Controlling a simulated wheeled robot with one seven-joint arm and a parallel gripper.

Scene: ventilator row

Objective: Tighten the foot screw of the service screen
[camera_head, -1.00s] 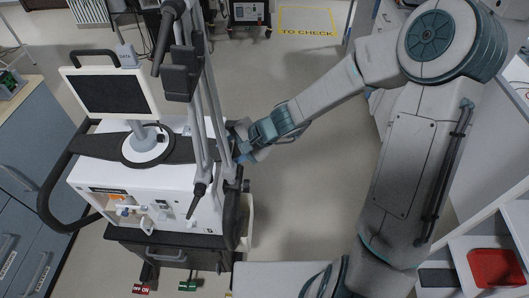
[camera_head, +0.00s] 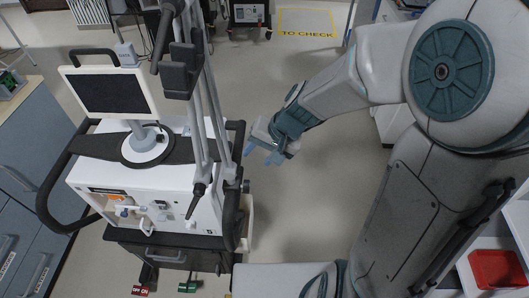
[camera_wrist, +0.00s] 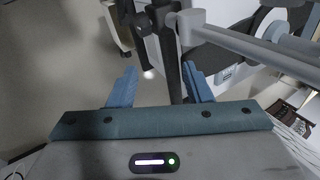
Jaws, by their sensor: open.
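The service screen (camera_head: 108,92) is a dark panel in a white frame, upright on top of the white ventilator (camera_head: 140,190) at the left. Its short grey post rises from a round white foot (camera_head: 135,153) with a dark ring. The foot screw itself is too small to tell apart there. My gripper (camera_head: 260,156) is to the right of the ventilator, apart from the screen, with grey upright poles between them. In the wrist view its two blue fingers (camera_wrist: 162,90) are spread, with nothing held between them; a dark upright bar shows beyond the gap.
Grey poles with a dark block (camera_head: 181,72) stand at the ventilator's right side, near my gripper. A black handle rail (camera_head: 52,195) curves round its left. A blue-grey cabinet (camera_head: 35,165) is at the far left. Bare floor (camera_head: 330,190) lies between ventilator and my arm.

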